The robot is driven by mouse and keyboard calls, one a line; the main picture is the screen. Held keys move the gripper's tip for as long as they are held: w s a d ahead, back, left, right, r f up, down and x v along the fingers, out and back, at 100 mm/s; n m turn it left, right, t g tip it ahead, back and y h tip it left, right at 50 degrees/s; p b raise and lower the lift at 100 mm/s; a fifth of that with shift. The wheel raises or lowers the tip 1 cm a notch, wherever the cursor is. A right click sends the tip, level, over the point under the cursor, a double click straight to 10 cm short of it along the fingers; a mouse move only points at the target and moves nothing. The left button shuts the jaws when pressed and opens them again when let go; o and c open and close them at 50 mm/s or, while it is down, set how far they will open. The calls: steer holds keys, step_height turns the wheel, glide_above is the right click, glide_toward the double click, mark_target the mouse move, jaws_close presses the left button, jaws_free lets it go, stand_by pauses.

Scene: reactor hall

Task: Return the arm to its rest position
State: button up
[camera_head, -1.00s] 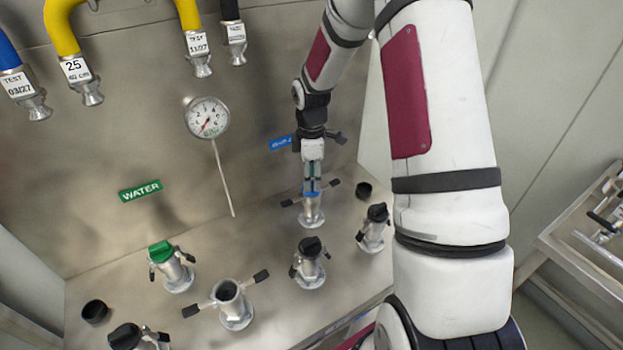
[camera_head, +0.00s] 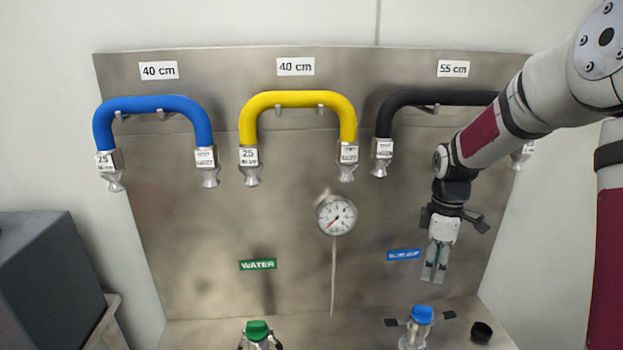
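My arm (camera_head: 490,135) reaches in from the right, in front of the steel panel. My gripper (camera_head: 434,276) hangs down from its end, above and a little right of the port with the blue cap (camera_head: 421,314). Its two fingers look parted with a narrow gap, and nothing shows between them. The gripper is clear of the cap, which sits on its port. The arm hides part of the black hose (camera_head: 430,98).
A green-capped port (camera_head: 257,331) and a loose black cap (camera_head: 481,332) are below. A dark grey box (camera_head: 50,285) stands at left.

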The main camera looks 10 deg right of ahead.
steer(key=s+a+r+m+t, duration=0.2)
steer(key=s+a+r+m, duration=0.25)
steer(key=s+r, duration=0.4)
steer(key=s+a+r+m+t, duration=0.2)
steer(key=s+a+r+m, duration=0.2)
steer(key=s+a+r, duration=0.35)
steer(key=s+a+m+t, duration=0.1)
steer(key=s+m, duration=0.2)
steer(key=s, duration=0.6)
steer(key=shift+a+r+m, duration=0.2)
steer(key=shift+r+m, duration=0.15)
steer(key=shift+r, duration=0.1)
